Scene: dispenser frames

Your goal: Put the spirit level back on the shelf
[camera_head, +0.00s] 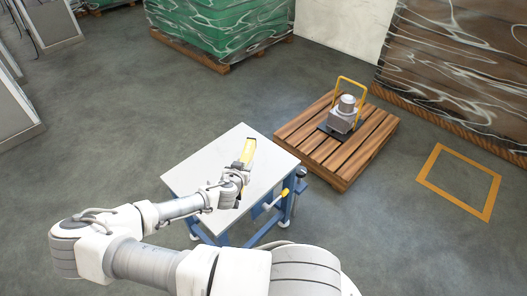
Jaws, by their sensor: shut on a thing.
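The spirit level appears to be the long yellow bar (248,151) above the white tabletop. My gripper (241,168) is shut on it, near its middle. The bar's far end sticks out beyond the gripper, and a dark part shows below the gripper. My wrist hides the middle of the bar. I cannot tell whether the bar touches the tabletop or is held just above it. No shelf can be clearly made out in this view.
The white table (190,178) has a blue frame with a yellow handle. A wooden pallet (362,165) with a grey machine (343,115) stands behind it to the right. Wrapped loads and grey cabinets stand farther off. A yellow floor outline (433,187) is empty. Floor at left is clear.

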